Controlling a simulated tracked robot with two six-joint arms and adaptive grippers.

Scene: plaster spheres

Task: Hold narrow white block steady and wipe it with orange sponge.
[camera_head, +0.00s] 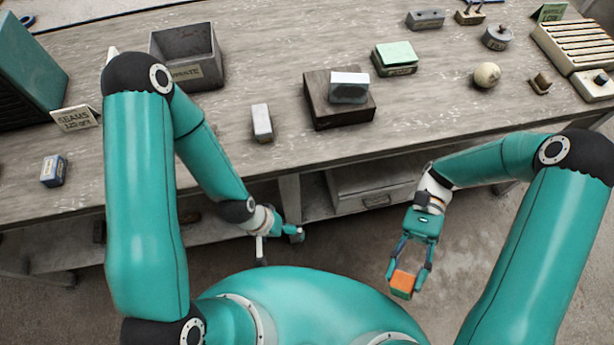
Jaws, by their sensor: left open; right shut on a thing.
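A narrow white block (262,122) stands on the worn grey workbench (220,150), near its front edge and left of a dark wooden block. My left gripper (279,246) is open and empty in front of the bench, below and apart from the narrow white block. My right gripper (408,272) is shut on the orange sponge (402,285), in front of the bench and over the floor. Part of the sponge is hidden by the fingers.
The dark wooden block (325,108) carries a pale grey-white block (349,90). The bench's front right stretch is clear.

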